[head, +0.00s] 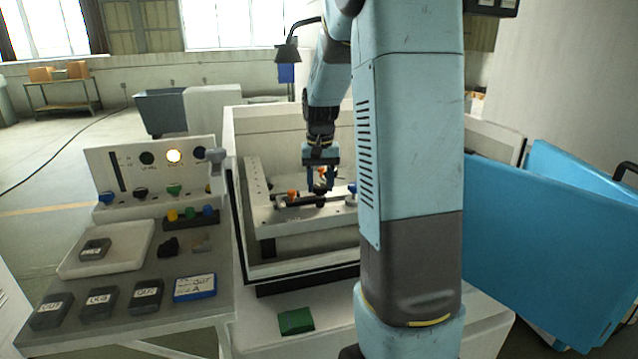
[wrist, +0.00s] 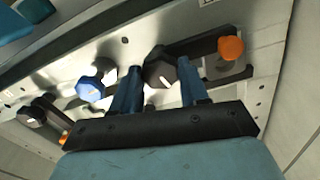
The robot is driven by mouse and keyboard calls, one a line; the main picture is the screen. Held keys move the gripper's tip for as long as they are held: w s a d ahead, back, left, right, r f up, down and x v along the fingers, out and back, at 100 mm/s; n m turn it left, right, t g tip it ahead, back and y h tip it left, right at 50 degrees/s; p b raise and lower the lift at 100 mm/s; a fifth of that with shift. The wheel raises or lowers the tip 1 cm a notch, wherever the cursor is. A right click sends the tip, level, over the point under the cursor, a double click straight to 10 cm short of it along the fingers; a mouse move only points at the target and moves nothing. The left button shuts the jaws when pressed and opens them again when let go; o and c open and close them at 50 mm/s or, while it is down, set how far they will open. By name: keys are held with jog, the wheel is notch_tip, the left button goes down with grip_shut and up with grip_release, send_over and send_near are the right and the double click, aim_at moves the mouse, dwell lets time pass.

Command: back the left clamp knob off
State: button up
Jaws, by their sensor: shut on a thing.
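My gripper (head: 320,183) points down over the pale work frame (head: 262,205) inside the machine's tank. In the wrist view its two blue fingers (wrist: 159,86) stand on either side of a dark faceted clamp knob (wrist: 158,70) with a white mark, and are shut on it. The knob sits on a dark clamp bar (wrist: 202,46). An orange knob (wrist: 231,48) is on the same bar at right; it also shows in the head view (head: 292,194). A blue knob (wrist: 90,88) is left of my fingers. Another dark knob (wrist: 33,115) lies farther left.
The tank's white wall (head: 240,185) surrounds the frame. A control panel (head: 150,170) stands left, above a bench with a white tray (head: 70,265), dark labelled blocks (head: 98,302) and a blue labelled block (head: 195,288). A green block (head: 296,320) lies in front of the tank.

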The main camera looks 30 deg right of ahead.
aim_at(319, 186)
jog(key=shift+w+a+n, duration=0.1)
jog(key=shift+n, duration=1.1)
jog(key=o, duration=1.1)
jog(key=shift+c, duration=0.2)
notch_tip(319, 186, up, 14)
jog(key=shift+f, duration=0.15)
